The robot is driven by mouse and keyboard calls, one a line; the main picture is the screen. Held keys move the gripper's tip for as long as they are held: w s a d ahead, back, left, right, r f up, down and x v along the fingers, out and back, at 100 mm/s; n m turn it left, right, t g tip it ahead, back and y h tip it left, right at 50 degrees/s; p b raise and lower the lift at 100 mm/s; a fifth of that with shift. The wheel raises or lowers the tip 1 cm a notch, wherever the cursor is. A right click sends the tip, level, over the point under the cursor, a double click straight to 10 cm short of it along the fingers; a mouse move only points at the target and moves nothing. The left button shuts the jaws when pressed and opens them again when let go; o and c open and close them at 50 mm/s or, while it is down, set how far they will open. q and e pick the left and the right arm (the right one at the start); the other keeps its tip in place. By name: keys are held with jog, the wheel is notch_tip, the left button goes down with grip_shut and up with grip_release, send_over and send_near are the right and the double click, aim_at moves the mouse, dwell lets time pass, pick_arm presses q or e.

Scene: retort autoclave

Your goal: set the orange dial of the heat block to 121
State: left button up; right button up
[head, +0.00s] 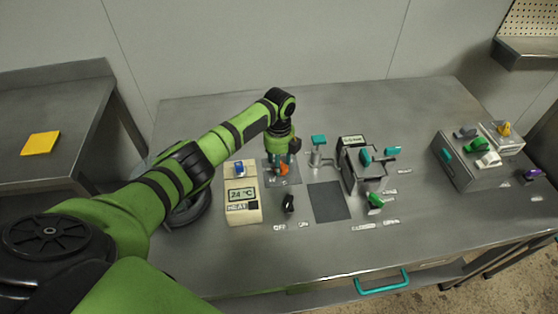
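The heat block (242,206) is a cream box on the steel table, with a display that appears to read 24 °C. The orange dial (284,170) sits on a grey plate (272,180) just right of it. My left gripper (284,164) points down at the dial, its teal fingertips apart on either side of the dial's upper part. I cannot tell whether they touch it. The fingers hide part of the dial and its scale, so its setting is unreadable. My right gripper is not in view.
A black switch (288,203) marked OFF and ON stands in front of the dial. A dark square pad (328,201), a teal-handled lever (319,141) and a grey machine (362,165) are to the right. The table's front centre is clear.

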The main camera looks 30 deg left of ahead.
pick_arm(q)
jog(key=shift+r, duration=0.2)
notch_tip(320, 180, up, 12)
jog(key=shift+f, duration=0.15)
dwell(0.5)
